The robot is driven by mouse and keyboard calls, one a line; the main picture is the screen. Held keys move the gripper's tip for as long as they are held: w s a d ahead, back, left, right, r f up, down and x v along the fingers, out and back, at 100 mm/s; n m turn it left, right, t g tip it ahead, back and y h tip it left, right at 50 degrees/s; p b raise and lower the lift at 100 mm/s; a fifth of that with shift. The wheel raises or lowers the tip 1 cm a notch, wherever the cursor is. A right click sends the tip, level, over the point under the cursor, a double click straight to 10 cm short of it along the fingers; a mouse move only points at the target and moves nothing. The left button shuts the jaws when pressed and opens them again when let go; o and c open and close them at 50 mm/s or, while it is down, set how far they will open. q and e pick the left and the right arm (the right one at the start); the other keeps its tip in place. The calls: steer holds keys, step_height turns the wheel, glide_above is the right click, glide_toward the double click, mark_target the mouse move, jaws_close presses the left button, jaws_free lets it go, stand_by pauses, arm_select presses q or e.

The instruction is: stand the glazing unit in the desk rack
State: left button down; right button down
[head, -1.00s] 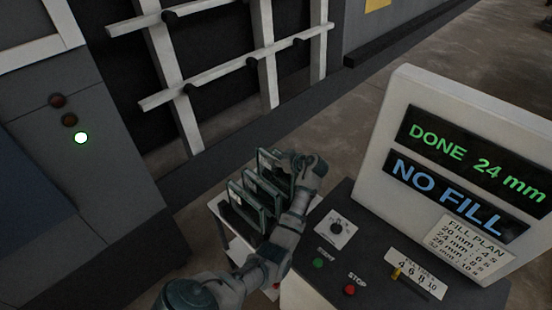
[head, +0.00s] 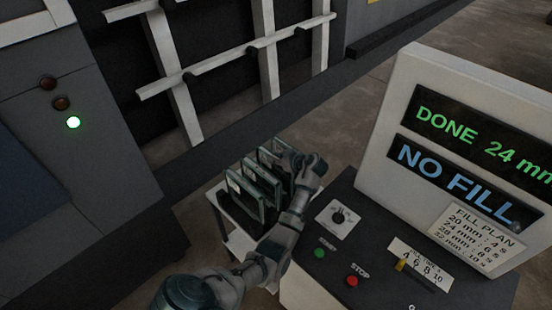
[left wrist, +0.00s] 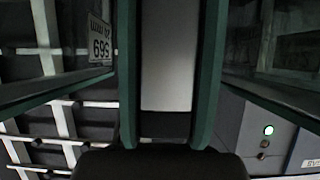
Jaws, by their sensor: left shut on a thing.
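Several upright glazing units with dark glass and green edges stand in a row; the near one (head: 243,197) is at the left. My left gripper (head: 303,172) is at the back right of the row, shut on the rearmost glazing unit (head: 268,160); its fingertips are hard to make out. In the left wrist view, green-edged glass panes (left wrist: 208,80) flank a pale gap, and one pane bears an upside-down label (left wrist: 100,38). The white stand (head: 237,243) is under the units; the rack slots are hidden. My right gripper is not in view.
The control console (head: 335,262) with buttons and a dial stands close right of the gripper. Its display (head: 470,140) reads DONE 24 mm, NO FILL.

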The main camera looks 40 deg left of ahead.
arm_select(q)
steer(key=c, duration=0.9)
jaws_free()
steer(key=shift+f, duration=0.1)
steer(key=v, duration=1.2)
steer(key=shift+d, duration=0.1)
